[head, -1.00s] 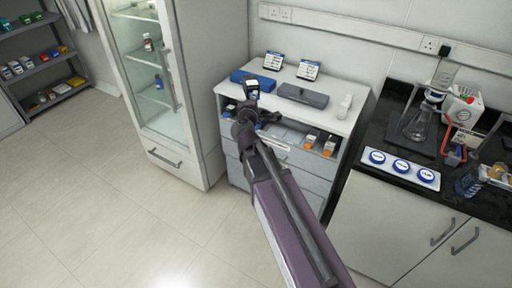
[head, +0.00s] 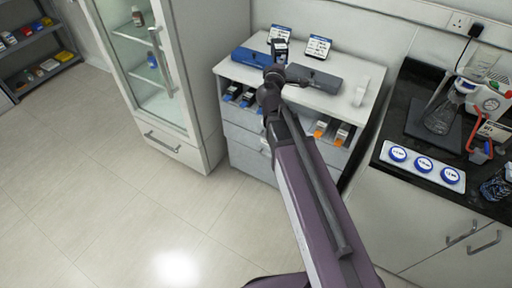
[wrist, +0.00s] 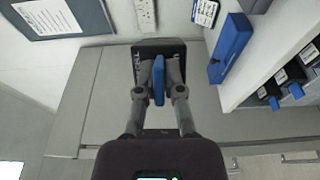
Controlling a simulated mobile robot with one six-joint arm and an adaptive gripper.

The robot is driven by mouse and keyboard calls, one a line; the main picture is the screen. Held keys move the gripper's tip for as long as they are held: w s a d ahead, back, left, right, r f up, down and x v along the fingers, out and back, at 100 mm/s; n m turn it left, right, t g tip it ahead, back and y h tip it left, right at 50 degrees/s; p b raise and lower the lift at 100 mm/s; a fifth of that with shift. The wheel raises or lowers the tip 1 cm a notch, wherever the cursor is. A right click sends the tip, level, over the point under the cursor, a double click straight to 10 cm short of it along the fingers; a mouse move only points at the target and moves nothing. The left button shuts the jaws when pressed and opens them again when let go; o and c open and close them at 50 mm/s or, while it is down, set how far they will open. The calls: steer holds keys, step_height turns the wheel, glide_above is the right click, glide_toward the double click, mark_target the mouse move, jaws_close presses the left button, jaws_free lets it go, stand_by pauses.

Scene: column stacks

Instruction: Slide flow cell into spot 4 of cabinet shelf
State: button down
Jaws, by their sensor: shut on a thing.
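My gripper (wrist: 158,92) is shut on the flow cell (wrist: 158,70), a dark block with a blue part between the fingers. In the head view my gripper (head: 271,80) holds the flow cell (head: 279,50) raised in front of the white cabinet (head: 350,107). The cabinet's open shelf lies just under its top. Dark, blue-marked units (head: 232,91) stand in its left part, and they also show at the right of the wrist view (wrist: 270,96). Orange-marked units (head: 320,128) stand in its right part. My arm hides the shelf's middle. I cannot tell which place is spot 4.
On the cabinet top are a blue case (head: 250,58), a grey case (head: 318,77), two small signs (head: 318,46) and a white bottle (head: 361,91). A glass-door cupboard (head: 150,65) stands at left. A black bench (head: 420,100) with glassware is at right. The floor in front is clear.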

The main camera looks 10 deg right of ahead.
steer(key=shift+d+f, duration=0.1)
steer(key=shift+f+b, duration=0.5)
steer(key=shift+b, duration=0.05)
steer(key=s+a+f+m+g+h+b, duration=0.2)
steer(key=a+f+h+b, duration=0.1)
steer(key=f+b, duration=0.8)
steer(key=s+a+f+m+g+h+b, duration=0.2)
steer(key=s+a+f+b, duration=0.1)
steer(key=f+b, duration=0.9)
steer(key=s+a+f+m+g+h+b, duration=0.3)
steer(key=a+f+b, duration=0.1)
steer(key=f+b, duration=0.8)
steer(key=shift+a+f+h+b, duration=0.15)
steer(key=shift+a+h+b, duration=0.05)
steer(key=shift+h+b, duration=0.15)
steer(key=shift+w+d, duration=0.1)
steer(key=shift+w, duration=0.05)
steer(key=w+d, duration=1.2)
steer(key=w, duration=0.4)
steer(key=shift+w+f+b, duration=0.3)
steer(key=shift+f+b, duration=0.05)
stand_by(1.6)
